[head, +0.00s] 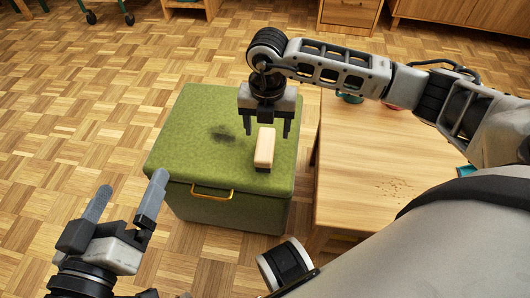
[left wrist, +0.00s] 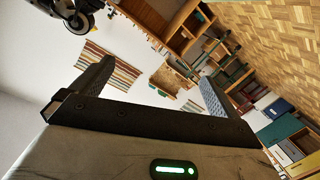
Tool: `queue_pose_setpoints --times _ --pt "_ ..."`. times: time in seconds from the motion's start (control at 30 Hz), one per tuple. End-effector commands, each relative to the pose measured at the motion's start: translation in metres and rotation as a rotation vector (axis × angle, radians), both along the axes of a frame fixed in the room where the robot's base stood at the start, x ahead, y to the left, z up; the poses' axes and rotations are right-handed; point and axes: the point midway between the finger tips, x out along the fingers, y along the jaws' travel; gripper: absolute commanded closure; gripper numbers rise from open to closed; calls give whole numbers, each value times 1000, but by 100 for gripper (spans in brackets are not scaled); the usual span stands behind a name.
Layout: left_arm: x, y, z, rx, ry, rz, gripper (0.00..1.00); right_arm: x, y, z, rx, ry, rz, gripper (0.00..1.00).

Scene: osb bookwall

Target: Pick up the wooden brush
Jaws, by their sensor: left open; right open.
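The wooden brush (head: 264,148) has a pale wooden body with a dark underside. It lies on top of the green ottoman (head: 185,150). My right gripper (head: 267,132) is open and points down above the ottoman, its fingers on either side of the brush's far end in the head view. I cannot tell whether the fingers touch it. My left gripper (head: 128,194) is open and empty, to the left of the ottoman with its fingers pointing up. Its fingers also show in the left wrist view (left wrist: 153,88), with nothing between them.
A dark smudge (head: 222,134) marks the ottoman's top, and a yellow handle (head: 212,192) is on its front. A wooden table (head: 350,180) stands to the right, with crumbs (head: 394,187) and a green item (head: 350,97) on it. The parquet floor at left is clear.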

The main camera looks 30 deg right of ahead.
Motion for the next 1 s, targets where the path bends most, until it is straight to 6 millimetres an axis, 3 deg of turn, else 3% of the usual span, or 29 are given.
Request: queue_pose_setpoints --times 0.03,0.27,0.37,0.47,0.6,0.9,1.0 --pt "0 -1 -1 -15 -4 -1 0 0 0 -10 0 1 0 35" --pt "0 -2 0 -49 -6 -7 0 1 0 -25 1 0 0 35" --pt "-1 -3 -4 -79 -8 -10 0 3 1 -41 0 1 -1 35" --pt "10 0 20 -60 -158 0 0 5 2 -54 0 0 0 35" --pt "17 3 35 -20 -288 15 0 5 2 -69 1 2 1 35" --pt "19 4 41 -5 -328 21 0 6 2 -72 1 -1 1 35" --pt "19 4 41 -4 -327 20 0 5 2 -72 1 -1 0 60"
